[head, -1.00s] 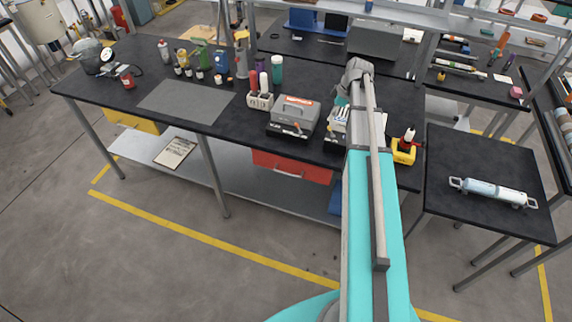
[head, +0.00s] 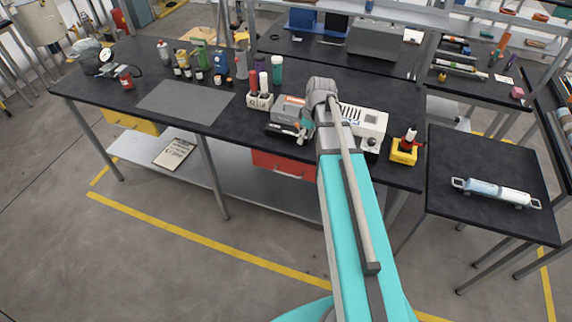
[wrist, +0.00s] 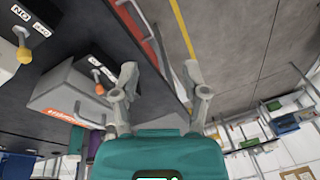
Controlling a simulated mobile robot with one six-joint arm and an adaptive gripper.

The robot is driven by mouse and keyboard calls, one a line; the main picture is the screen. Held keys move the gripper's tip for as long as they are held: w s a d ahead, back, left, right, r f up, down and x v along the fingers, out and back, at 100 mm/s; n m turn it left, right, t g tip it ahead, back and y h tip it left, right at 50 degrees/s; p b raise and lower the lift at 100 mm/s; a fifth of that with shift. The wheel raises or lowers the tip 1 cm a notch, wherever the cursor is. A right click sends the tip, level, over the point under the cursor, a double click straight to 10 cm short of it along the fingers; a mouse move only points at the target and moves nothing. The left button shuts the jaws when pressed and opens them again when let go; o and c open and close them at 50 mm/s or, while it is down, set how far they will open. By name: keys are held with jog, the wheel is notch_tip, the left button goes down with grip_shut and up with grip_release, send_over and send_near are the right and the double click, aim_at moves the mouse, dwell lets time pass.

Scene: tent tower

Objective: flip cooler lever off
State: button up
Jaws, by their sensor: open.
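A white vented box (head: 366,121), which looks like the cooler, stands on the black bench to the right of my gripper. Its dark switch base (wrist: 58,38) has ON and OFF labels and a lever with a yellow knob (wrist: 24,55) in the wrist view's upper left. A grey box with an orange label (wrist: 62,97) has its own lever with an orange knob (wrist: 100,89). My gripper (wrist: 159,72) is open and empty, with its fingers near the grey box's front. In the head view my gripper (head: 304,127) is partly hidden by my arm.
A yellow stand with a red part (head: 404,149) is right of the white box. A white holder with bottles (head: 260,101) is left of the grey box. A red drawer (head: 284,165) hangs under the bench edge. The bench's left middle holds a flat grey mat (head: 183,102).

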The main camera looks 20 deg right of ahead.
jog(key=s+a+f+m+h+b, duration=0.1)
jog(key=s+a+f+m, duration=0.1)
jog(key=s+a+m, duration=0.2)
jog(key=shift+s+a+f+h+b, duration=0.15)
jog(key=shift+s+a+h+b, duration=0.2)
jog(key=shift+s+a, duration=1.85)
jog(key=shift+w+a, duration=0.45)
jog(key=s+a, duration=0.1)
jog(key=s+a+m, duration=0.1)
jog(key=s+a+f+m+b, duration=0.1)
jog(key=s, duration=0.1)
jog(key=shift+a+h, duration=0.15)
jog(key=shift+h, duration=0.1)
